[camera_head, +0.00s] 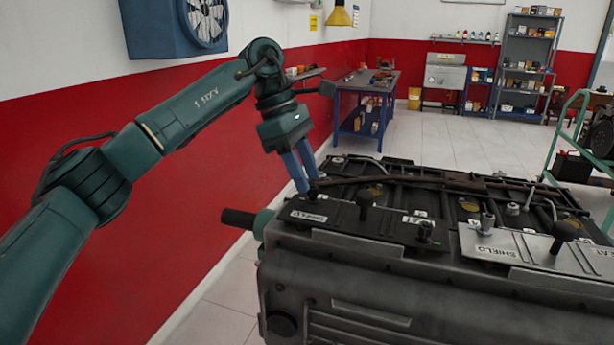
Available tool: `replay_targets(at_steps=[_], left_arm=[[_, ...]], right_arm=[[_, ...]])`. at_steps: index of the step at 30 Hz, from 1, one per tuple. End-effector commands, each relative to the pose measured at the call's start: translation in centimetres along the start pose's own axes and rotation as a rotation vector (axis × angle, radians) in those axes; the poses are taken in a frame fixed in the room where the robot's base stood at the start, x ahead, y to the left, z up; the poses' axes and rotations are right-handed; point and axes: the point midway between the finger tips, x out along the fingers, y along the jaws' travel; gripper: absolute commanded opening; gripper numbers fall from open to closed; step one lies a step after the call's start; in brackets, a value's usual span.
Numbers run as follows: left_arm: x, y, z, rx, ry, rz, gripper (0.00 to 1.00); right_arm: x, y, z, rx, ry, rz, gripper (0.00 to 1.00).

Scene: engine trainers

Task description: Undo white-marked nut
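The engine (370,285) fills the lower right of the head view. On its top are a black plate (380,226) on the left and a silver plate marked "SHIELD" (520,249) on the right. Black knob-headed fasteners stand on them, among them one on the black plate (364,201) and one on the silver plate (563,231). I cannot make out which nut bears a white mark. My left gripper (309,187) points down at the black plate's far left corner, with its two blue fingers apart. Its tips partly hide a small dark part there. My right gripper is not in view.
A dark hose or bar (430,184) runs across the engine top behind the plates. A blue workbench (366,105) stands behind, with shelves (521,70) at the back. A green cart (570,140) is at the right. The red and white wall is close at the left.

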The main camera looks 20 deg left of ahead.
Motion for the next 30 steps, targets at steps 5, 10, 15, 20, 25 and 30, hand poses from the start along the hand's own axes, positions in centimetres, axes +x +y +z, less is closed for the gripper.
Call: replay_targets(at_steps=[5, 10, 15, 20, 25, 30], left_arm=[[1.25, -0.03, -0.01, 0.0, 0.0, 0.0, 0.39], [1.44, -0.01, -0.01, 0.0, -0.001, 0.0, 0.39], [1.41, -0.01, -0.01, 0.0, -0.001, 0.0, 0.35], [1.39, -0.01, -0.01, 0.0, -0.001, 0.0, 0.22], [1.38, -0.02, 0.0, 0.0, -0.001, 0.0, 0.08], [1.38, -0.02, 0.0, 0.001, -0.001, 0.0, 0.0]], right_arm=[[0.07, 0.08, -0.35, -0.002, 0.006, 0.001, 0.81], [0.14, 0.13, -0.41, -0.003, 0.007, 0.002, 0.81], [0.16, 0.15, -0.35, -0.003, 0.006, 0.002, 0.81], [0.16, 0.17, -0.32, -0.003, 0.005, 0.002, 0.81], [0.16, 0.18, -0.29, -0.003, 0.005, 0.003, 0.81], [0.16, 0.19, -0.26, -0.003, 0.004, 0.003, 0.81]])
